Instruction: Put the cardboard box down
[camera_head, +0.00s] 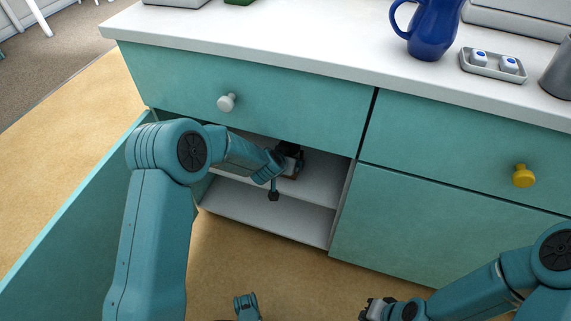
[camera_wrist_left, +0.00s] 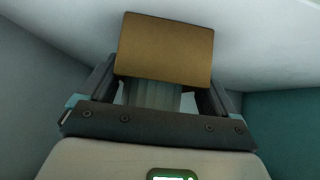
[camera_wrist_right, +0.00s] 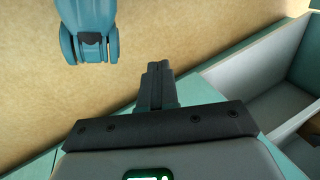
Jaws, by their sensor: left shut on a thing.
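The cardboard box (camera_wrist_left: 165,50) is a plain brown block between the two fingers of my left gripper in the left wrist view. My left gripper (camera_head: 287,160) is shut on it and reaches into the open lower cabinet (camera_head: 265,222), over the white upper shelf (camera_head: 325,185). In the head view the box is mostly hidden by the gripper and shadow. I cannot tell whether it touches the shelf. My right gripper (camera_wrist_right: 157,80) is shut and empty, its fingers together; it is low at the front in the head view (camera_head: 372,308).
The cabinet door (camera_head: 75,225) stands open at left. A teal drawer (camera_head: 290,105) with a white knob is shut above the opening. The countertop (camera_head: 320,60) holds a blue pitcher (camera_head: 430,30) and a small tray (camera_head: 493,72). The shelf around the gripper looks clear.

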